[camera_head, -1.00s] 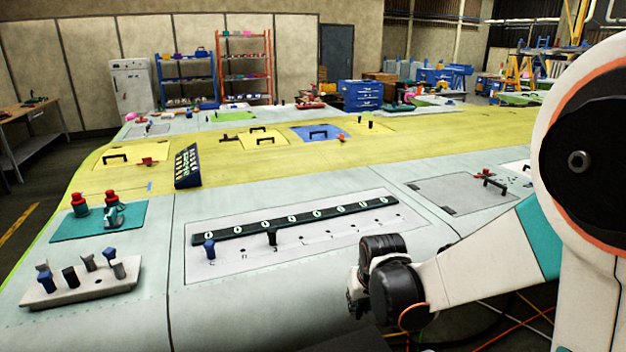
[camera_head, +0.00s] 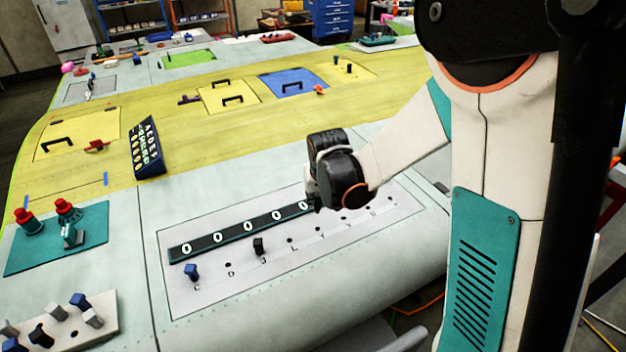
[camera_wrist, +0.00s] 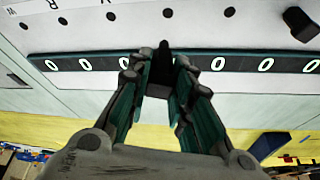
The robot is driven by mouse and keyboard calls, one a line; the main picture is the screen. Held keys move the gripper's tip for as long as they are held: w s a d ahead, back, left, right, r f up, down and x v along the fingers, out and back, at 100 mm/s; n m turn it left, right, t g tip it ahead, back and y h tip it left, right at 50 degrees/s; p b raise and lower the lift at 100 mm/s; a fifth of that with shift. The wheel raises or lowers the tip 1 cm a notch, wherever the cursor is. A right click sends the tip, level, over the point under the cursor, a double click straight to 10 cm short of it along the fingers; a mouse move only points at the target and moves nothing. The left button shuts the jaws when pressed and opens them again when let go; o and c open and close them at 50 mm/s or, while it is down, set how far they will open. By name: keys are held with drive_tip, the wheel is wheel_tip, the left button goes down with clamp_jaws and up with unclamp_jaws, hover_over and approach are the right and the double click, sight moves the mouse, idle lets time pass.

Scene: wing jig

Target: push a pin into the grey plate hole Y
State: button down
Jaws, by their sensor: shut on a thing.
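The grey plate (camera_head: 210,293) lies on the pale wing skin with a row of small dark holes and a dark strip of white rings (camera_head: 240,234). In the wrist view, several empty holes show, one of them (camera_wrist: 168,13) just beyond the held pin. Small letters mark the holes, but I cannot read a Y. My gripper (camera_wrist: 160,85) is shut on a black pin (camera_wrist: 161,65), held over the ringed strip and apart from the holes in that view. In the head view, my wrist hides the fingertips. A blue pin (camera_head: 191,271) and a black pin (camera_head: 258,246) stand in the plate.
A pale block (camera_head: 101,328) with several pins is at lower left. A teal plate (camera_head: 92,236) with red-topped parts lies behind it. A dark lettered panel (camera_head: 146,146) stands on the yellow area. The plate's left part is open apart from the two standing pins.

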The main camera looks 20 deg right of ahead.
drive_tip(key=shift+s+f+b, duration=0.1)
drive_tip(key=shift+f+b, duration=1.75)
drive_tip(key=shift+f, duration=1.3)
drive_tip(key=shift+f+b, duration=0.15)
drive_tip(key=shift+b, duration=0.2)
drive_tip(key=shift+f+b, duration=1.15)
drive_tip(key=shift+f, duration=0.1)
drive_tip(key=c, duration=1.3)
unclamp_jaws()
drive_tip(key=shift+c, duration=0.2)
drive_tip(key=v, duration=1.2)
